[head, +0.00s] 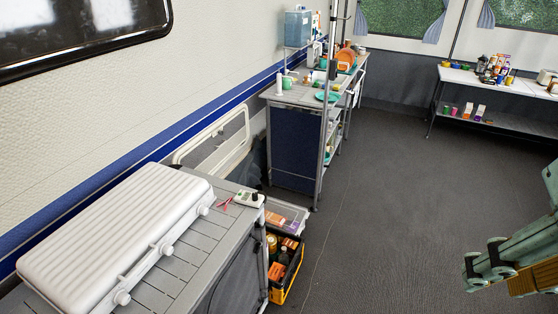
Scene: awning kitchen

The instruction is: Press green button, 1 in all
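A small white device (249,198) with dark parts and a tiny green spot lies on the right end of the grey slatted table in the head view. It is too small to tell for sure whether the green spot is a button. My gripper (487,264), greenish with brown parts, shows at the right edge, partly cut off by the frame. It is far to the right of the device, with open floor showing between them. No object shows clearly in it, and its opening cannot be made out.
A white ribbed case (115,240) covers much of the grey table (190,255). A small red item (225,203) lies beside the device. A yellow-and-black crate (284,284) with bottles stands against the table's right side. The grey floor (390,210) is clear in the middle.

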